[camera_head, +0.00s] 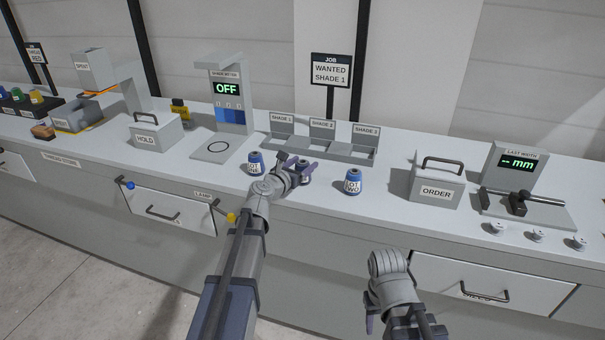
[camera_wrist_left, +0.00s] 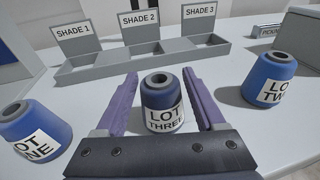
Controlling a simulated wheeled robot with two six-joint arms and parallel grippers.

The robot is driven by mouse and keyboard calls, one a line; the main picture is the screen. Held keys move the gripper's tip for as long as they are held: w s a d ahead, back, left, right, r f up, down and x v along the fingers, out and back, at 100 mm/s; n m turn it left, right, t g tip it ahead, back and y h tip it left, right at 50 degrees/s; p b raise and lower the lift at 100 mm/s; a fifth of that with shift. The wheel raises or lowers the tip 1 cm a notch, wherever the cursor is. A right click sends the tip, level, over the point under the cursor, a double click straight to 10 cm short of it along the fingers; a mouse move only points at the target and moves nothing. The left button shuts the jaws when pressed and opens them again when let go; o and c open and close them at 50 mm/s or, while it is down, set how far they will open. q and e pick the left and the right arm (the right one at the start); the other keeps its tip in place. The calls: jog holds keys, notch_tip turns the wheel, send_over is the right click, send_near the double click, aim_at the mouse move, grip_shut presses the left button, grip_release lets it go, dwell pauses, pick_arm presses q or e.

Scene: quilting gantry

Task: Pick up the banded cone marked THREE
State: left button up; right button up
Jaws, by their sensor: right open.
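The blue banded cone labelled LOT THREE (camera_wrist_left: 161,100) stands upright between the two purple fingers of my left gripper (camera_wrist_left: 162,100) in the left wrist view. The fingers are open, with a gap on each side of the cone. In the head view my left gripper (camera_head: 299,172) is over the counter and largely hides this cone, whose top (camera_head: 304,161) shows. Cone LOT ONE (camera_head: 255,163) stands to its left and cone LOT TWO (camera_head: 353,182) to its right. My right gripper (camera_head: 388,318) is open and low in front of the counter, partly out of frame.
Behind the cones is a grey tray (camera_head: 318,151) with compartments marked SHADE 1, SHADE 2 and SHADE 3. A shade meter (camera_head: 229,95) reading OFF stands at left. A sign (camera_head: 330,71) reads WANTED SHADE 1.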

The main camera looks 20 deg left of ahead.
aim_at(302, 162)
pick_arm(q)
grip_shut()
dwell(0.3)
notch_tip(302, 162, up, 10)
jog(key=p, duration=1)
